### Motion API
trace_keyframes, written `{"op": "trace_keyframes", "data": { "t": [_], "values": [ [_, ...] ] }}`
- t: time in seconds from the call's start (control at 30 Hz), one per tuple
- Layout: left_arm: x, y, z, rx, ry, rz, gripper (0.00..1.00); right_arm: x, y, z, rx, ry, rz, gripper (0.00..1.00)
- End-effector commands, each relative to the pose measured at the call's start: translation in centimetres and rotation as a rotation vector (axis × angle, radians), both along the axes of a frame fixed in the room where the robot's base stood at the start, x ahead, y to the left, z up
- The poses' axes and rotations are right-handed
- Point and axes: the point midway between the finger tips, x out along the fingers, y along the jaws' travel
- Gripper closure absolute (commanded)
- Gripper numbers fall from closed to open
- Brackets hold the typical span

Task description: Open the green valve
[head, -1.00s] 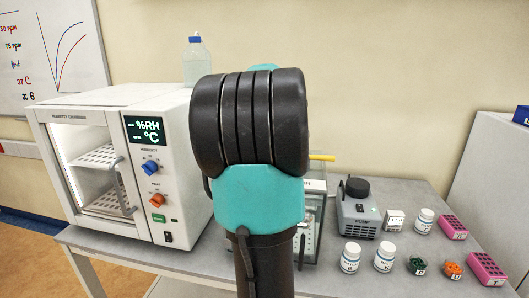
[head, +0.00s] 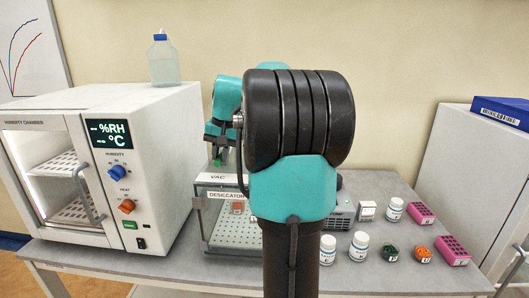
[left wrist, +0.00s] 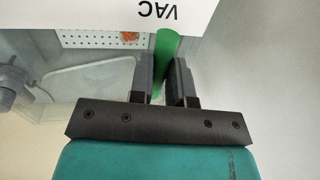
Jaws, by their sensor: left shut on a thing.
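The green valve handle (left wrist: 166,48) shows in the left wrist view between the fingers of my left gripper (left wrist: 167,82), which is shut on it. It sits beside a white panel marked VAC (left wrist: 110,12). In the head view my left gripper (head: 221,155) is at the top of the clear desiccator box (head: 225,238), by its VAC label. Only a little green shows there, and my arm hides the box's right part. My right gripper is not in view.
The humidity chamber (head: 158,185) stands left of the desiccator, with a bottle (head: 163,62) on top. White jars (head: 358,246), small green and orange pieces and pink racks (head: 453,251) stand on the right of the table. My large arm link blocks the middle.

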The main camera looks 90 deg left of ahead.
Motion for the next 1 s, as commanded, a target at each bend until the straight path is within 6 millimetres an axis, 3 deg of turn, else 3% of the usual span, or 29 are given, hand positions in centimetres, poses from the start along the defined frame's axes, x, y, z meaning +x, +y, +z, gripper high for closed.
{"op": "trace_keyframes", "data": {
  "t": [0.37, 0.4, 0.63, 1.0],
  "values": [
    [-0.06, -0.04, -0.04, -0.002, -0.001, 0.008, 1.00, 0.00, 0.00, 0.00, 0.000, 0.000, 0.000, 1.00],
    [-0.06, -0.04, -0.04, -0.002, -0.001, 0.008, 0.80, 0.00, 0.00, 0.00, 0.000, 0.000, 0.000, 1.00],
    [-0.05, -0.02, -0.03, -0.001, 0.000, 0.007, 0.58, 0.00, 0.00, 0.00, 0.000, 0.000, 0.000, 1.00],
    [0.04, 0.01, 0.43, 0.001, 0.000, 0.006, 0.57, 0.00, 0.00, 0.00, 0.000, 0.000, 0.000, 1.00]
  ]
}}
